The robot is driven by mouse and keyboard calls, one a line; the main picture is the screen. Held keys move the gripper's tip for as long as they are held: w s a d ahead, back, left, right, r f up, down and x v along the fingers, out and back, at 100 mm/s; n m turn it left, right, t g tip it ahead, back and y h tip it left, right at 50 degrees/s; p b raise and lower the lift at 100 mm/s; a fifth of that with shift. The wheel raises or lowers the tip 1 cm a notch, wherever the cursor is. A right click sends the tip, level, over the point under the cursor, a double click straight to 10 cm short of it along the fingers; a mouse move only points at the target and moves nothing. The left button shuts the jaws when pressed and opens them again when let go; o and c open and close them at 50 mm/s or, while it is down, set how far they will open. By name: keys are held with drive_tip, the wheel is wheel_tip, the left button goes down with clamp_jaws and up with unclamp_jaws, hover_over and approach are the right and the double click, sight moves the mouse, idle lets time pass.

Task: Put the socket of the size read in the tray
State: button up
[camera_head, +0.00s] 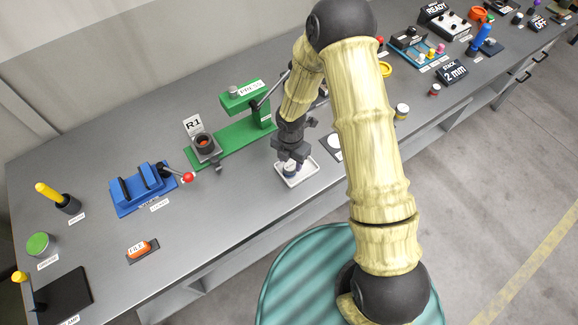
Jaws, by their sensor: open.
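A small white tray (308,172) lies near the front edge of the bench, right of the green press. My gripper (290,159) is open and points down just above the tray's left part. A small dark and pale cylinder, which looks like a socket (291,169), is at the fingertips, in or just above the tray. I cannot tell whether it rests on the tray floor or whether the fingers touch it. Its size marking is not readable.
The green press (240,97) and an R1 holder (204,146) stand left of my arm. A blue vise (141,188) with a red-knobbed lever sits further left. My arm hides part of the bench.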

sight(291, 167)
wheel_tip(291, 167, up, 7)
drive_tip(key=b, duration=0.1)
drive_tip(key=shift+a+r, duration=0.2)
idle(0.6)
drive_tip(key=s+d+r+m+t, duration=0.1)
drive_tip(key=s+d+r+m, duration=0.4)
drive_tip(key=m, duration=0.9)
drive_tip(key=s+d+r+m+t, duration=0.1)
drive_tip(key=s+d+r+m, duration=0.5)
drive_tip(key=d+r+m, duration=0.4)
drive_tip(key=m, duration=0.5)
drive_tip(key=shift+d+t, duration=0.2)
drive_tip(key=shift+t, duration=0.1)
